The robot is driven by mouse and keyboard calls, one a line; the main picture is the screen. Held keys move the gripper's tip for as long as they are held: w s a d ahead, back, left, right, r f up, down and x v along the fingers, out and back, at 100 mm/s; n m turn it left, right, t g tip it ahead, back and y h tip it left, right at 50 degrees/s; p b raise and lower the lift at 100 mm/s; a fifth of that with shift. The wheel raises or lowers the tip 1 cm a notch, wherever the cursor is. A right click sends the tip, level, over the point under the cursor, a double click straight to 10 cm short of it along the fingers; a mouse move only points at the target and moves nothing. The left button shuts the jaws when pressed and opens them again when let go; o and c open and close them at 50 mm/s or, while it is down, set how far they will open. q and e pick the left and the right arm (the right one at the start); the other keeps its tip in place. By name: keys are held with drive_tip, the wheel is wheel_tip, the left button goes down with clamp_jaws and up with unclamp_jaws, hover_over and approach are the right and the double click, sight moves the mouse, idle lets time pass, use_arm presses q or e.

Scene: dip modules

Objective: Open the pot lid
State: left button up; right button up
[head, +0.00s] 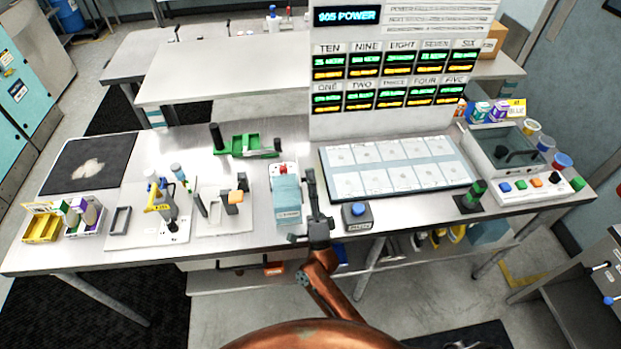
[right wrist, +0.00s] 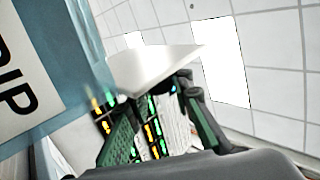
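The pot appears to be the light blue box (head: 287,203) left of centre on the table; a red and white part shows at its top. Its blue wall with the letters DIP (right wrist: 45,60) fills the left of the right wrist view. My right gripper (head: 312,190) is close beside the box's right side. Its green-padded fingers stand apart in the right wrist view (right wrist: 160,98). A pale flat panel (right wrist: 155,68) shows beyond and between the fingertips; I cannot tell whether it is the lid or whether it is touched. My left gripper is out of view.
A blue-button box (head: 358,216) stands just right of my gripper. A white tile tray (head: 335,185) and the display board (head: 400,120) are behind. A clear-lidded grey box (head: 505,150) is at the right. Small stands and tools (head: 165,205) are left of the pot.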

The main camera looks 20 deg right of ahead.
drive_tip(key=o, duration=0.4)
wheel_tip(320, 180, up, 10)
drive_tip(key=shift+r, duration=0.1)
idle(0.5)
idle(0.4)
